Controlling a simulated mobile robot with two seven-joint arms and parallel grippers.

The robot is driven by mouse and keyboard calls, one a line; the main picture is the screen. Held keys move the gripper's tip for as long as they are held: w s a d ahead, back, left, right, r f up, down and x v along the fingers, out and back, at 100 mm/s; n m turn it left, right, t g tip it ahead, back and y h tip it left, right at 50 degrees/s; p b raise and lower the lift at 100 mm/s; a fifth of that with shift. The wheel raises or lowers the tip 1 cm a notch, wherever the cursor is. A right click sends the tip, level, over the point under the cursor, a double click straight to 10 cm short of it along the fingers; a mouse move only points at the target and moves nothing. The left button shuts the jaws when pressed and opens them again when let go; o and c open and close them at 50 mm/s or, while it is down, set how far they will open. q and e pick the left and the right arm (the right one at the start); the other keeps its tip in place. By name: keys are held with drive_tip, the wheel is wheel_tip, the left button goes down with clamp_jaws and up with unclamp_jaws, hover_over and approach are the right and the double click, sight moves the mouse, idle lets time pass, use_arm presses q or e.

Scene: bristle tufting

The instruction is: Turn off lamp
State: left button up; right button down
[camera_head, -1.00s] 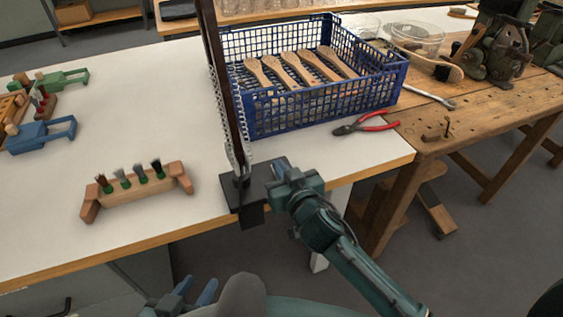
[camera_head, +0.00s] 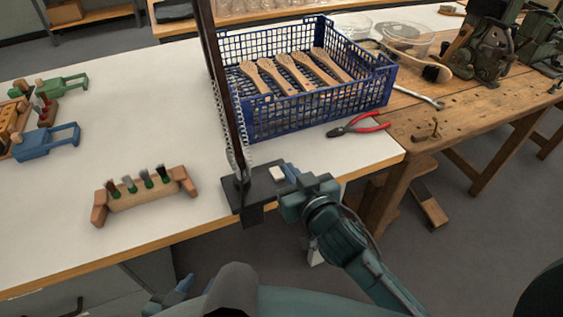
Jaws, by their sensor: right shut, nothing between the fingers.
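The desk lamp (camera_head: 232,110) has a dark arm with springs that rises out of the top of the view, so its head is not visible. Its black base (camera_head: 243,197) is clamped at the table's front edge. A small white switch button (camera_head: 277,174) shows on the base.
A blue crate (camera_head: 300,108) with wooden brush handles stands behind the lamp. Red-handled pliers (camera_head: 358,127) lie right of it. A wooden rack (camera_head: 145,193) with bristle tufts is left of the base. White tabletop (camera_head: 150,110) is clear behind the rack.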

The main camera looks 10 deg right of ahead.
use_arm(q)
drive_tip(key=shift+a+r, duration=0.1)
drive_tip(key=shift+r, duration=0.05)
use_arm(e)
drive_tip(key=shift+r+v, duration=0.25)
drive_tip(key=shift+v, duration=1)
use_arm(q)
drive_tip(key=shift+w, duration=0.15)
